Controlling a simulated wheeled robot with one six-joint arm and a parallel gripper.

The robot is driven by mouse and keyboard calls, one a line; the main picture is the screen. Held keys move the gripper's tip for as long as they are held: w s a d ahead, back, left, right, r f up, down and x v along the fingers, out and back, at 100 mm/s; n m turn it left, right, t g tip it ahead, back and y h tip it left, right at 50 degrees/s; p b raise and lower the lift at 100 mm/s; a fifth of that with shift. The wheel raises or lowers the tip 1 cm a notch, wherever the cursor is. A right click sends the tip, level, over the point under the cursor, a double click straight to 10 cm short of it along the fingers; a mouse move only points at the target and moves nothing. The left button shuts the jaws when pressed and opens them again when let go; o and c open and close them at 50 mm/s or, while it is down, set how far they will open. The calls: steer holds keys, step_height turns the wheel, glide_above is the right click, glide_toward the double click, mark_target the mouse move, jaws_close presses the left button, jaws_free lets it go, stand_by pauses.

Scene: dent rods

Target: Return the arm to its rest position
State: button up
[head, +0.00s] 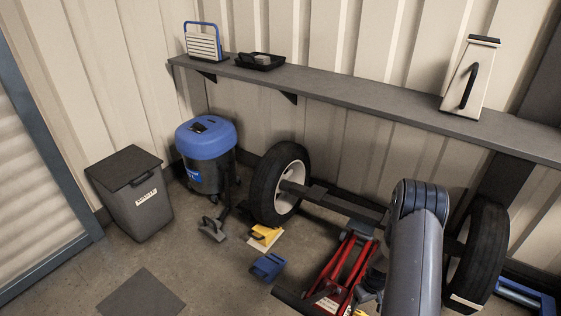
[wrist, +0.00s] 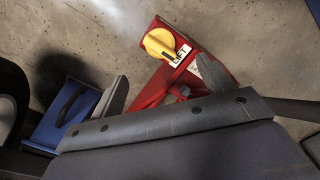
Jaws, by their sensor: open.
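My arm (head: 415,250) reaches down over the lower right of the head view, its upper link in front of the axle. My gripper (wrist: 162,85) shows in the wrist view with its two grey fingers wide apart and nothing held between them. A red floor jack (head: 335,280) stands under the axle, beside my arm. In the wrist view the red jack (wrist: 224,62) lies beyond the fingers, with a yellow knob (wrist: 159,42) beside a LIFT label (wrist: 180,55). The fingers look apart from the knob. In the head view my arm hides part of the jack.
A wheel (head: 279,185) and another wheel (head: 478,255) flank the axle (head: 345,207). A shelf (head: 350,95) runs along the wall.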

steer(key=shift+s+a+r, duration=0.1)
steer(key=shift+s+r, duration=0.1)
steer(key=shift+r, duration=0.55)
steer(key=shift+s+a+r, duration=0.1)
steer(key=shift+s+r, duration=0.15)
steer(key=shift+r, duration=0.5)
steer(key=shift+s+r, duration=0.2)
steer(key=shift+r, duration=0.55)
